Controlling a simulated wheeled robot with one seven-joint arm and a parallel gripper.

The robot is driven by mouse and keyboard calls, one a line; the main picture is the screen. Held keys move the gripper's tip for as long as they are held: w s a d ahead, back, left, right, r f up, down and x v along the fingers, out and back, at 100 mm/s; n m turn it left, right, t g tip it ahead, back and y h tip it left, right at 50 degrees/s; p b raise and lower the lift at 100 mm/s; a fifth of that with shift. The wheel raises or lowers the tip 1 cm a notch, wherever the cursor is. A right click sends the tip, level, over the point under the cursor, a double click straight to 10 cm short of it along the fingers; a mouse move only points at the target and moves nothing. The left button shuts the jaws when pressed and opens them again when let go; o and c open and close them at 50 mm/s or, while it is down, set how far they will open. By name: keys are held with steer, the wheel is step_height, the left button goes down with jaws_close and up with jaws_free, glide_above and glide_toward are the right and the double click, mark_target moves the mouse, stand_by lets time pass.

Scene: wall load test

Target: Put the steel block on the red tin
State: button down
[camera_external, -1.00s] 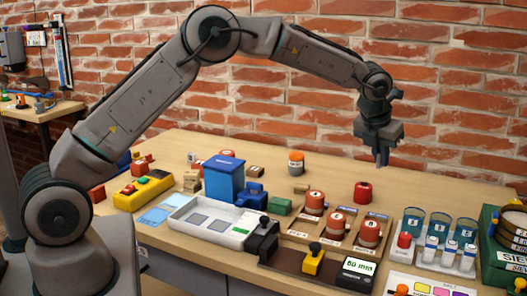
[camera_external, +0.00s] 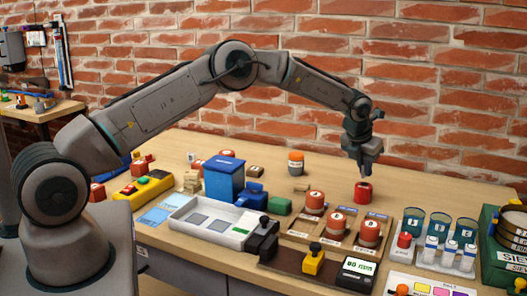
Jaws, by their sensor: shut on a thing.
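The red tin (camera_external: 363,194) stands on the wooden bench at the right of centre, behind the row of lidded jars. My gripper (camera_external: 365,174) points straight down just over the tin. It is shut on a small grey piece, which I take to be the steel block; the block is hard to tell from the grey fingers at this size. The fingertips are at the tin's top. I cannot tell whether the block touches the tin.
Red-lidded jars (camera_external: 337,217) stand on boards in front of the tin. A rack with blue cups (camera_external: 438,226) is to the right. A blue box (camera_external: 224,180) and a white tray (camera_external: 180,215) are to the left. The brick wall rises behind; the bench behind the tin is mostly clear.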

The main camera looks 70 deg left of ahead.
steer(key=shift+f, duration=1.2)
steer(key=shift+f, duration=0.25)
steer(key=c, duration=1.5)
jaws_free()
steer(key=shift+r, duration=0.1)
